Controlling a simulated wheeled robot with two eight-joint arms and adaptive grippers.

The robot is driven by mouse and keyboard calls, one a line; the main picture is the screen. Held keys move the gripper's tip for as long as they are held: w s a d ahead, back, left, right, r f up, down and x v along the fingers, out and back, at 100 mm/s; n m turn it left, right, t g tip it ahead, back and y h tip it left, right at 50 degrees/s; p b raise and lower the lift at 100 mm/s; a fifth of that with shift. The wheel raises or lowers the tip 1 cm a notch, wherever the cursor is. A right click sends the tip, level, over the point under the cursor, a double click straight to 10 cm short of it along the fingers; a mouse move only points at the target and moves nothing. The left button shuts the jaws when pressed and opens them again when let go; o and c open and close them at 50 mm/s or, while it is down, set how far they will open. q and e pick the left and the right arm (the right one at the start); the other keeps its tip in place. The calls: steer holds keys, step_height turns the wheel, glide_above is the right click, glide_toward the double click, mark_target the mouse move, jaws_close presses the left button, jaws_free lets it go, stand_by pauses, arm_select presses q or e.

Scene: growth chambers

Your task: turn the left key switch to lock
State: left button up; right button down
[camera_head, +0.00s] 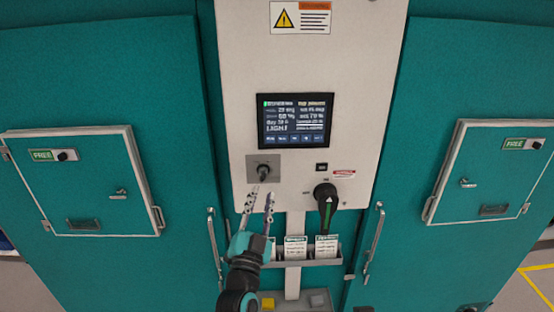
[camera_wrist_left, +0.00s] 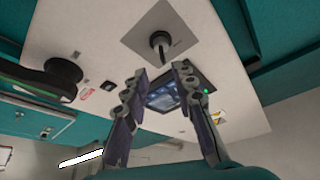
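A key switch (camera_head: 263,172) with a dark key sits on a square grey plate (camera_head: 253,161) on the white central panel, below and left of the screen. It also shows in the left wrist view (camera_wrist_left: 160,42), straight ahead of the fingers. My left gripper (camera_head: 260,198) is just below the switch in the head view, its two fingers spread apart with nothing between them. In the left wrist view the open fingers (camera_wrist_left: 160,72) stand apart from the key. Any lock marking on the plate is too small to read. My right gripper is not in view.
A black rotary handle (camera_head: 326,197) juts out right of the key switch. The screen (camera_head: 295,120) is above, and a card rack (camera_head: 306,258) below. Teal doors flank the panel. Each has a hatch with a FREE sign and small black knob (camera_head: 62,156).

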mark_target(265, 178)
arm_select(q)
steer(key=p+x, duration=0.1)
steer(key=x, duration=0.6)
steer(key=shift+a, duration=0.2)
steer(key=shift+w+a+r, duration=0.1)
steer(key=shift+w, duration=0.2)
jaws_close()
